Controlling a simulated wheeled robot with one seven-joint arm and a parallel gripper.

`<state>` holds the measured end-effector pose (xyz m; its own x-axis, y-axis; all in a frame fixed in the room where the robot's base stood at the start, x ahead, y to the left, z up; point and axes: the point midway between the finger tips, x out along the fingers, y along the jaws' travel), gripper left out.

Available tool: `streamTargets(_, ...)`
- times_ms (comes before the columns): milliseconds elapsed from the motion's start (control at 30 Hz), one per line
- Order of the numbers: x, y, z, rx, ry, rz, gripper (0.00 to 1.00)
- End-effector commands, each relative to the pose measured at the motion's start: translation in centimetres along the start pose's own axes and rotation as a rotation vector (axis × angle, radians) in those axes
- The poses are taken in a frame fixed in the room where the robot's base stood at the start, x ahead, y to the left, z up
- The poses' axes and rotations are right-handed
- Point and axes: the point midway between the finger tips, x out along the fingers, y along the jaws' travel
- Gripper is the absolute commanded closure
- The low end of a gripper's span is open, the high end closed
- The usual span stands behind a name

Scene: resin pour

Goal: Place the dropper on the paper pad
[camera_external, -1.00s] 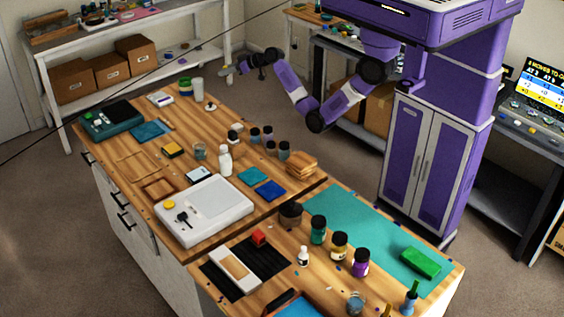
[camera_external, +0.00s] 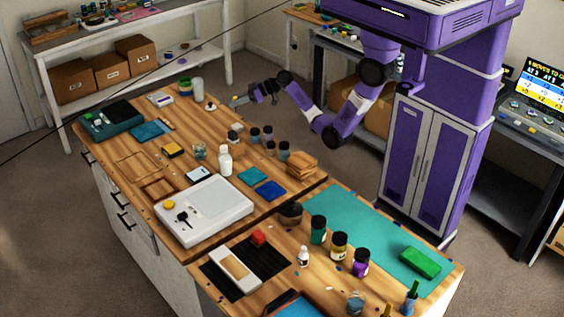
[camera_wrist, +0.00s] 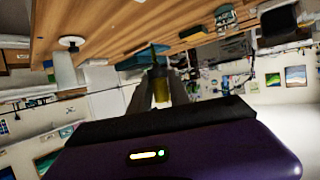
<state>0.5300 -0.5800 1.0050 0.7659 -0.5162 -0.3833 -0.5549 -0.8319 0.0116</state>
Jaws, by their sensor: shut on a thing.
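My gripper (camera_external: 243,98) is past the far right edge of the wooden worktop in the external view, near its back end. It is shut on a small yellowish object, which I take as the dropper (camera_wrist: 161,88); it shows between the fingers in the wrist view. Its narrow greenish end points away from the palm. In the external view it is too small to make out clearly. I cannot tell for sure which flat item is the paper pad. A small white-faced rectangle (camera_external: 199,174) and a flat teal square (camera_external: 150,131) both lie on the worktop.
Several small dark-capped jars (camera_external: 268,134) and a white bottle (camera_external: 225,160) stand on the worktop. A white cup (camera_external: 197,88) and a white-topped small stand (camera_external: 210,106) are near its back right edge. A large pale device (camera_external: 207,211) takes up the front.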

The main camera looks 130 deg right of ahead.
Motion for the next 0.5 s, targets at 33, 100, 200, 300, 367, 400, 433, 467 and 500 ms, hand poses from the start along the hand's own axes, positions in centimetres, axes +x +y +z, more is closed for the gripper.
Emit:
streamTargets(33, 0.3, 0.0, 0.9, 0.004, -0.002, 0.0, 1.0)
streamTargets(100, 0.7, 0.0, 1.8, 0.003, -0.002, 0.0, 1.0)
streamTargets(200, 1.0, 0.0, 2.3, 0.0, 0.001, 0.0, 1.0)
streamTargets(300, 1.3, 0.0, 3.0, 0.001, -0.001, 0.0, 1.0)
streamTargets(367, 1.6, -0.1, 3.8, 0.003, -0.002, 0.001, 1.0)
streamTargets(400, 1.8, -0.1, 4.4, 0.003, -0.003, 0.0, 1.0)
streamTargets(433, 2.0, -0.1, 4.9, 0.004, -0.002, -0.001, 1.0)
streamTargets(467, 2.1, -0.1, 5.2, 0.003, -0.001, 0.0, 1.0)
streamTargets(500, 2.3, -0.1, 5.7, 0.003, -0.002, 0.0, 1.0)
